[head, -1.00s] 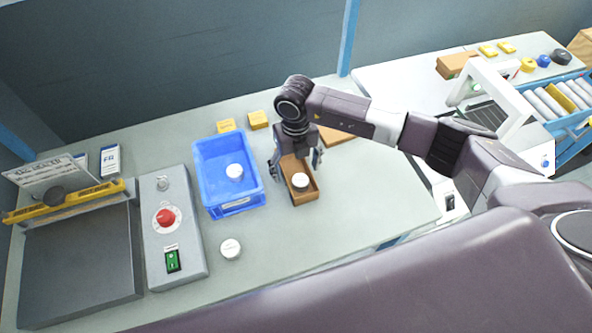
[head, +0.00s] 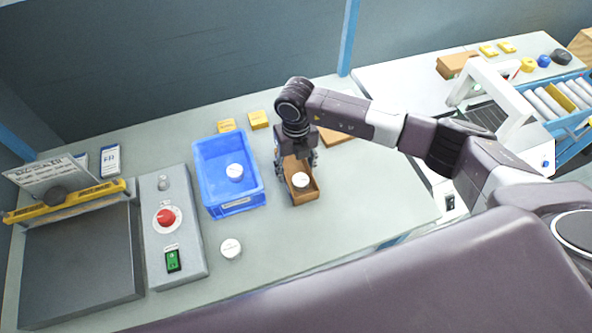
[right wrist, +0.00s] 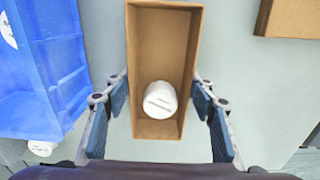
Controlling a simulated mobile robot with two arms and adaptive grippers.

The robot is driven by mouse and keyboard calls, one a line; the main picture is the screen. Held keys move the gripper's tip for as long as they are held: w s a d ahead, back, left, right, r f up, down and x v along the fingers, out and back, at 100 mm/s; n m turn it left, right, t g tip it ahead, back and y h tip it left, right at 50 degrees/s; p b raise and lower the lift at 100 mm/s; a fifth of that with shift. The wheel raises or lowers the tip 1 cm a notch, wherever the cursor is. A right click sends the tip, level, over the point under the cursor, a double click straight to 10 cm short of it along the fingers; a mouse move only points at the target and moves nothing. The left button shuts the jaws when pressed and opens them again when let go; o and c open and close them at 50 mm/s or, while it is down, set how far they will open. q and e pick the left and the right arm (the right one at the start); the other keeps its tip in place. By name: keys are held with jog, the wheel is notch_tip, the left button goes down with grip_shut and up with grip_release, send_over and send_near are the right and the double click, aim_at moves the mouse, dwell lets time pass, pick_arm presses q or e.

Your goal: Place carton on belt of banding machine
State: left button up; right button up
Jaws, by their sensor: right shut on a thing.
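The open brown carton (head: 304,194) stands on the bench with a white round container (head: 301,180) inside it. In the right wrist view the carton (right wrist: 164,50) lies lengthwise, the white container (right wrist: 160,99) near its close end. My right gripper (head: 297,162) reaches down over the carton, shut on its two long side walls; the fingers show on either side in the wrist view. The banding machine (head: 477,72) stands on the other table at the right, a white frame arching over a dark belt (head: 489,119), partly hidden by my arm. My left gripper is not in view.
A blue bin (head: 212,150) with a white container stands just left of the carton. Another white container (head: 231,248) sits on the bench in front. Flat brown cartons (head: 337,136) lie behind my gripper. A control box (head: 172,225) stands further left. A gap separates the two tables.

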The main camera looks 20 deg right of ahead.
notch_tip(320, 180, up, 20)
jog(key=b, duration=0.4)
jog(key=shift+b, duration=0.4)
